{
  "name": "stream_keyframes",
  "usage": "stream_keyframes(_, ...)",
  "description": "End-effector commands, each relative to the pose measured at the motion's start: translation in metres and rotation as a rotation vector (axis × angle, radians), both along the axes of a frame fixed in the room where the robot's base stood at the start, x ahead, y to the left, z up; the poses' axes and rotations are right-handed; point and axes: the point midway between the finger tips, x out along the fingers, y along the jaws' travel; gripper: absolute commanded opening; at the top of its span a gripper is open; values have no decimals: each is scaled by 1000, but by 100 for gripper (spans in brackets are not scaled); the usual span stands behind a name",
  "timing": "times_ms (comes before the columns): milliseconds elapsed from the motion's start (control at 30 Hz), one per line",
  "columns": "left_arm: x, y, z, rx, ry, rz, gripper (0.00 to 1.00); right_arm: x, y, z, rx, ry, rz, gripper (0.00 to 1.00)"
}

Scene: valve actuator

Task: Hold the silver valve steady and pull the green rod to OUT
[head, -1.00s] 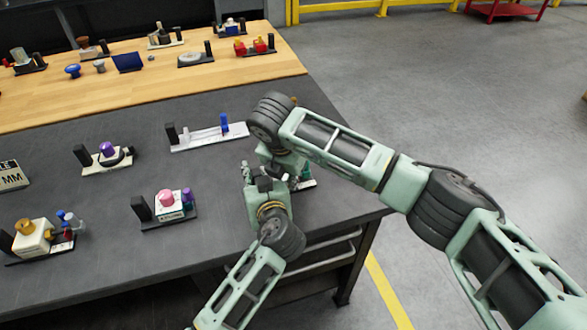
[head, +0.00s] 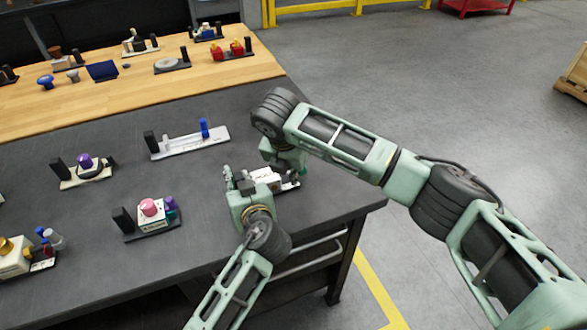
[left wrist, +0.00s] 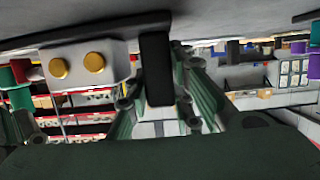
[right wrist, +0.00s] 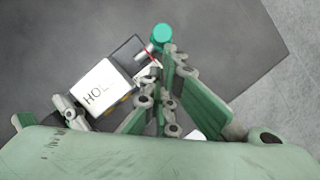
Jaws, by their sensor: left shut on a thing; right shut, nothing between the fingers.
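The silver valve (right wrist: 103,90) is a pale block with lettering on a dark base; in the head view it shows partly (head: 265,175) between my grippers. Gold round fittings (left wrist: 94,62) show on it in the left wrist view. The green rod's teal end (right wrist: 162,33) stands past the block, beside a red line; it also shows in the left wrist view (left wrist: 18,75). My left gripper (head: 236,180) is shut on the fixture's black post (left wrist: 157,68). My right gripper (right wrist: 163,78) is shut and empty, its tips just short of the teal end.
The fixture sits near the dark bench's right edge. A white slide fixture with a blue peg (head: 204,128) lies behind it. A pink-knobbed fixture (head: 150,208) and a purple-knobbed one (head: 84,161) stand to the left. Bare bench top lies between them.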

Motion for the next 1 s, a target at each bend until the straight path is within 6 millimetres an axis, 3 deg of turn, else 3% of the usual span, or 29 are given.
stream_keyframes(500,0,0,-1,-1,1,0,0,-30,12,80,3,0,3,0)
stream_keyframes(900,0,0,0,-1,1,0,0,-34,13,90,3,1,2,0)
stream_keyframes(933,0,0,0,-1,1,0,23,-34,13,90,3,1,3,0)
stream_keyframes(1000,0,0,0,-1,1,0,29,-34,13,90,3,1,3,0)
